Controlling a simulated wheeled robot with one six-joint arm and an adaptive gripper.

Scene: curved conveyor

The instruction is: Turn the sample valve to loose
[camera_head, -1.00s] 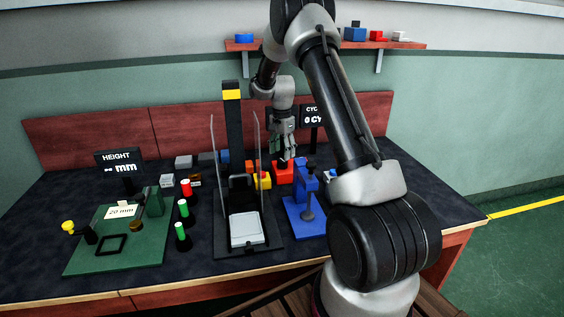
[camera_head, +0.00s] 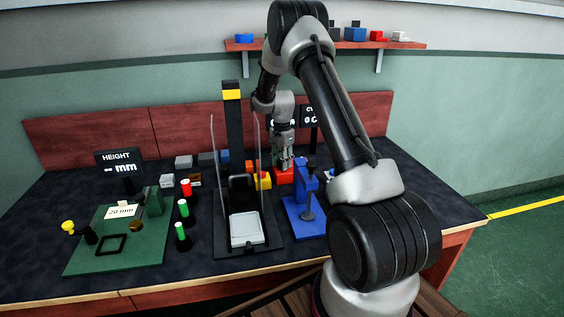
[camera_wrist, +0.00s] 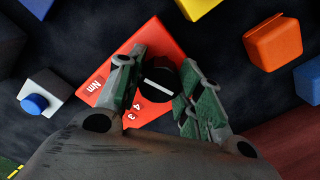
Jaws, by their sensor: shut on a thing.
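A red box (camera_wrist: 170,50) with white markings "Nm", "4" and "3" carries a round black knob (camera_wrist: 155,92) with a white bar across its top. No label names it as the sample valve. My gripper (camera_wrist: 156,98) has one finger on each side of the knob and is shut on it, seen in the wrist view. In the head view, my gripper (camera_head: 283,164) points down at the red box (camera_head: 283,176) behind the blue stand; the knob is hidden there.
The blue stand (camera_head: 300,215) stands in front of the red box, with a black frame (camera_head: 219,230) to its left. A yellow block (camera_wrist: 196,6), an orange block (camera_wrist: 273,42) and a white block with a blue cap (camera_wrist: 45,92) lie around the box.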

